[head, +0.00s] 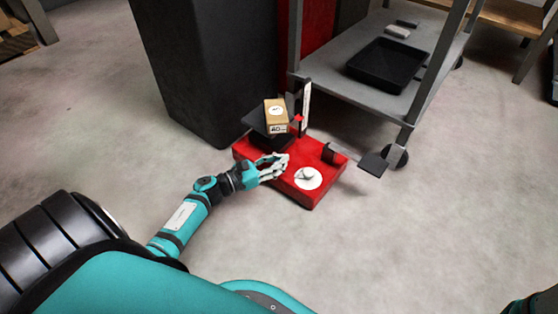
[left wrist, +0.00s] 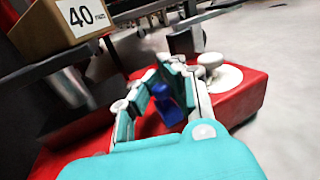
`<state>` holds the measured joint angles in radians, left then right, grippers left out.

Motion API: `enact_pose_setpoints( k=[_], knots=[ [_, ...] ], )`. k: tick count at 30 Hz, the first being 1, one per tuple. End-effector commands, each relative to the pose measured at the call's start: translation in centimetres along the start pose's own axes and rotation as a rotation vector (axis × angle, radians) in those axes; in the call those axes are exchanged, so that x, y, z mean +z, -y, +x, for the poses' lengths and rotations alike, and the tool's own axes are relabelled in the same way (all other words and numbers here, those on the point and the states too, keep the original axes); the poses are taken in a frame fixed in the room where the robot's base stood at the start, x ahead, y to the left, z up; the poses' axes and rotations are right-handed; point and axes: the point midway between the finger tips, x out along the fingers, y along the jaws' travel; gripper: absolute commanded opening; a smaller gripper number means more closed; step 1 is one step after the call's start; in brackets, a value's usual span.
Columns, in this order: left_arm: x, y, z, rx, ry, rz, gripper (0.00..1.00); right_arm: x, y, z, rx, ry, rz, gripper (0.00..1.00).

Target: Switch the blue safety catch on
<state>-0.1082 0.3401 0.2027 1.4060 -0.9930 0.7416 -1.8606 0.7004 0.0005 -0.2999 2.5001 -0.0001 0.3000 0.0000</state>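The blue safety catch (left wrist: 168,104) shows in the left wrist view as a small upright blue piece at the red base. My left gripper (head: 281,165) is low over the red base (head: 318,190) in the head view. In the left wrist view its fingers (left wrist: 158,92) stand on both sides of the catch. Whether the pads press on it is not clear. In the head view the catch is hidden by the gripper. My right gripper is not in view.
A cardboard box (head: 277,115) marked 40 sits on a dark plate at the back of the base. A white disc with a knob (head: 308,178) is right of the gripper. A grey shelf cart (head: 345,50) stands behind, beside a dark block (head: 205,70). Floor at left is clear.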

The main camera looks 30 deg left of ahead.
Motion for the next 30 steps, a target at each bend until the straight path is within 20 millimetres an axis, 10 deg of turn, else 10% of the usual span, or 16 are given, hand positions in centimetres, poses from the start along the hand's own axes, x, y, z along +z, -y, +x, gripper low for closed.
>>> enact_pose_setpoints(
  k=[19, 27, 30],
  knots=[
    [-0.1, -2.0, 3.8, 0.008, -0.004, 0.002, 0.0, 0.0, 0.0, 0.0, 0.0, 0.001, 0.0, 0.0],
    [-0.1, -1.9, 3.8, 0.005, -0.003, 0.001, 0.37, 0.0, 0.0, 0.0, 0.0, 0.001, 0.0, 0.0],
    [-0.1, -1.8, 3.9, 0.003, -0.002, 0.0, 0.37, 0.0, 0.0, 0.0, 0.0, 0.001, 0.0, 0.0]
  ],
)
